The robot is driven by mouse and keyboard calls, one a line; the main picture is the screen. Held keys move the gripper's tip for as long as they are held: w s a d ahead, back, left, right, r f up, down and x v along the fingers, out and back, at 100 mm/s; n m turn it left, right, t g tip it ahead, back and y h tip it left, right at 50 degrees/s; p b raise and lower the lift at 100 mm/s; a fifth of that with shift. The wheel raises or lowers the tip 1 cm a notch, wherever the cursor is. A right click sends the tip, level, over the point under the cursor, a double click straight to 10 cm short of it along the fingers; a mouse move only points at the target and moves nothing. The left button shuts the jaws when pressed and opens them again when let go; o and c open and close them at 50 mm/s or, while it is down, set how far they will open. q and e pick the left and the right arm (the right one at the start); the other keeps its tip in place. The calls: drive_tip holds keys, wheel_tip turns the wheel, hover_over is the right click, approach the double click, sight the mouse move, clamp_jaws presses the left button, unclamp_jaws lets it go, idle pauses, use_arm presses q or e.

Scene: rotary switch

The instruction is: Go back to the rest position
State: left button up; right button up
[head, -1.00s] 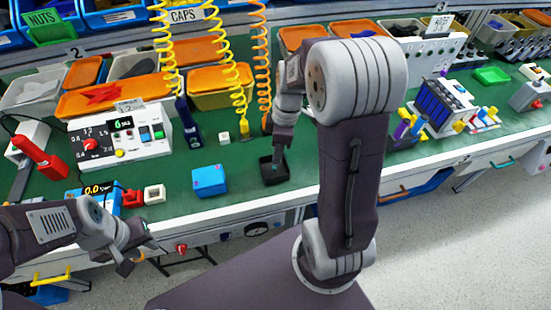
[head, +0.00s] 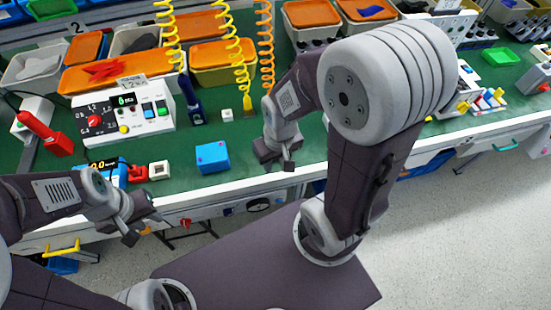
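The white switch panel (head: 122,112) stands on the green bench at the left, with a red rotary knob (head: 95,121) on a dark dial and a small lit display. My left gripper (head: 143,232) is low at the left, in front of the bench edge and apart from the panel. Its two fingers look spread and hold nothing visible. My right gripper (head: 279,165) is near the front edge of the bench, right of the blue box. Its fingers are small and partly hidden, so I cannot tell their opening.
A blue box (head: 212,157) and a small white block (head: 159,169) lie near the bench's front edge. Yellow and orange coiled cords (head: 265,50) hang over the bench. Grey floor (head: 440,250) at the right is clear.

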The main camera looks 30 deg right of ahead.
wheel_tip(320, 180, up, 6)
drive_tip(key=p, duration=0.6)
drive_tip(key=shift+f, duration=0.1)
idle(1.3)
